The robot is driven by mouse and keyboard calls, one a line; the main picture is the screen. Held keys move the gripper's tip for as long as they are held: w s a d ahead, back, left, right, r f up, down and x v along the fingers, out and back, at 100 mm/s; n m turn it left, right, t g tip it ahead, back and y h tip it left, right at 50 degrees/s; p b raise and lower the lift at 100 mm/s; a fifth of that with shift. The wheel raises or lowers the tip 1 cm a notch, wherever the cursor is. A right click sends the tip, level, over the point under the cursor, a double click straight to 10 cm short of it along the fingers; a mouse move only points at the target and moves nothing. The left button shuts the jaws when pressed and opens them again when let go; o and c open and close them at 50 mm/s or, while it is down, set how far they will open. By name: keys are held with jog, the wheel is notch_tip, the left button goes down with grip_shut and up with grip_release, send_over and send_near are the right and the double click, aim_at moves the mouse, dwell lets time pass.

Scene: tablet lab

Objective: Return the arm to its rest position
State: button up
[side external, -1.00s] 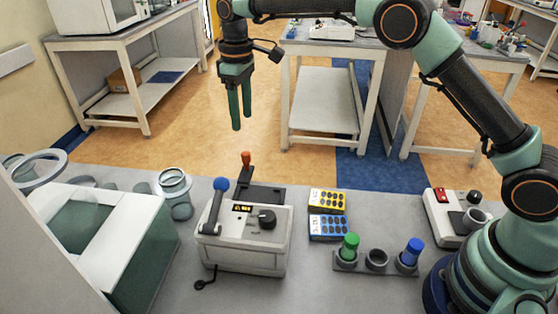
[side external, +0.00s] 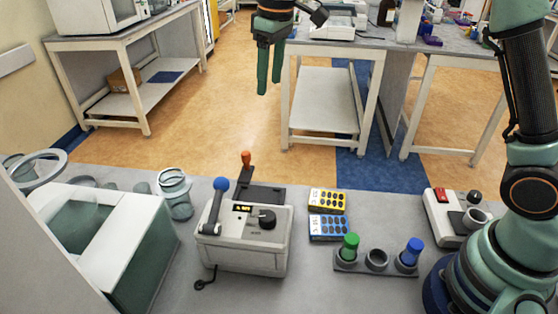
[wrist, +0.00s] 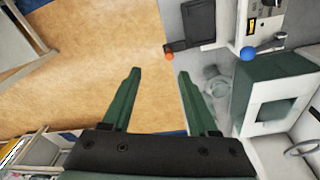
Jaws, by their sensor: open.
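My gripper (side external: 269,68) hangs high at the top of the side view, its two green fingers pointing down. It is open, with nothing between the fingers. In the wrist view the fingers (wrist: 158,85) stand well apart, with orange floor and the bench edge beyond them. My gripper is above and behind the grey bench (side external: 330,285), clear of everything on it. The upper part of my arm is cut off by the top of the side view.
A white machine with a blue-knobbed lever (side external: 245,240) stands mid-bench, an orange-knobbed lever (side external: 246,160) behind it. Blister packs (side external: 328,226), a rack with green and blue bottles (side external: 376,262), a small device (side external: 455,222) and a glass jar (side external: 174,195) stand around it.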

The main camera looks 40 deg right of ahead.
jog(key=s+d+r+m+t, duration=0.25)
jog(key=s+d, duration=0.35)
jog(key=s, duration=0.4)
jog(key=s+d+f+m, duration=0.1)
jog(key=s+f, duration=0.1)
jog(key=s, duration=0.3)
jog(key=s+d+f+m+t, duration=0.1)
jog(key=s+d+f, duration=0.1)
jog(key=s, duration=0.3)
jog(key=shift+s, duration=0.35)
